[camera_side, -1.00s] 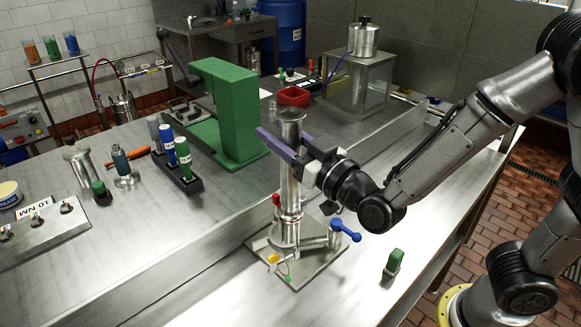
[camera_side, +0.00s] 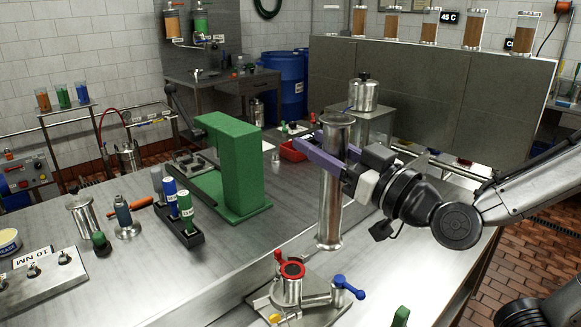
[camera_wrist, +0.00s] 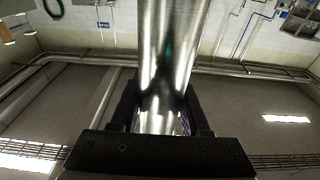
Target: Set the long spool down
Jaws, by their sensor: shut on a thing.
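The long spool (camera_side: 329,205) is a shiny steel tube with a flange at each end. It hangs upright in my gripper (camera_side: 328,155), whose purple fingers are shut around its upper part. Its lower flange is in the air, above and behind the valve fitting (camera_side: 291,285) with the red ring on its top. In the wrist view the spool (camera_wrist: 172,50) runs up through the middle between the dark fingers (camera_wrist: 160,115). The spool's lower end is outside the wrist view.
The valve fitting stands on a square plate (camera_side: 262,300) and has a blue-handled lever (camera_side: 347,287). A green block stand (camera_side: 235,170) and a rack of bottles (camera_side: 180,225) are to the left. A red tray (camera_side: 293,151) lies behind the spool. Bare steel bench shows around the plate.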

